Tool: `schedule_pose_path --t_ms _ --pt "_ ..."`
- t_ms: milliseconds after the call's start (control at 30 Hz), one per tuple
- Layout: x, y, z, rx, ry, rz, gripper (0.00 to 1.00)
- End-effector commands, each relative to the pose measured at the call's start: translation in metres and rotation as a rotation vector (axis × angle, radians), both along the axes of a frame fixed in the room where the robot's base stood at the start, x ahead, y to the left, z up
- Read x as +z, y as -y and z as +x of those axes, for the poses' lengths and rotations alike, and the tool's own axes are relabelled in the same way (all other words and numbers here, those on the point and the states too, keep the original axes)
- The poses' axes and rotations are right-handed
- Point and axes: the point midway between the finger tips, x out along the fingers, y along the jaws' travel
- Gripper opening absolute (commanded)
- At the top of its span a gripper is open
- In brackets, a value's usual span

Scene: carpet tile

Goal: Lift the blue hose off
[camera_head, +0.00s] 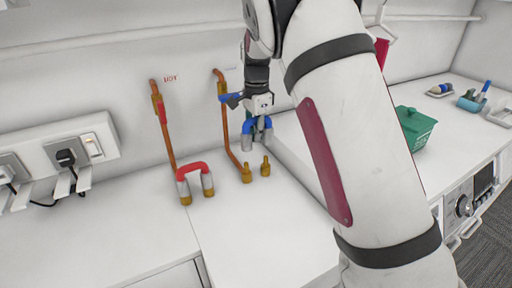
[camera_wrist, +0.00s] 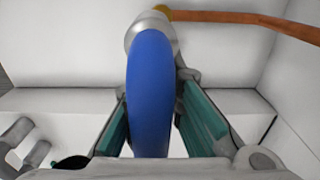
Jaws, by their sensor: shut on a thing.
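The blue hose (camera_wrist: 150,95) is a short bent piece with silver ends (camera_wrist: 150,32). My gripper (camera_wrist: 152,130) is shut on it, with a green-padded finger on either side. In the head view my gripper (camera_head: 258,122) points down and the hose hangs beneath it, partly hidden by the fingers. Its silver ends seem raised above two brass fittings (camera_head: 246,174) and (camera_head: 265,168), with a small gap. A copper pipe with a blue valve handle (camera_head: 230,97) runs down to the left fitting.
A red hose (camera_head: 192,168) bridges two brass fittings to the left, under the pipe marked HOT. A power strip with plugs (camera_head: 75,150) is at far left. A green basket (camera_head: 414,127) stands right of my arm. The front counter is clear.

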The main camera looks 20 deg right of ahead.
Motion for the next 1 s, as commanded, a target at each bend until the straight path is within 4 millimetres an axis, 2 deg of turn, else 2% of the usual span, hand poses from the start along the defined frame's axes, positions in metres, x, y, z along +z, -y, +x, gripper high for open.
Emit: schedule_pose_path --t_ms 133,1000 --pt "0.012 0.0 0.001 0.001 0.002 -0.001 0.0" --pt "0.051 0.0 0.001 0.001 0.003 0.0 0.0"
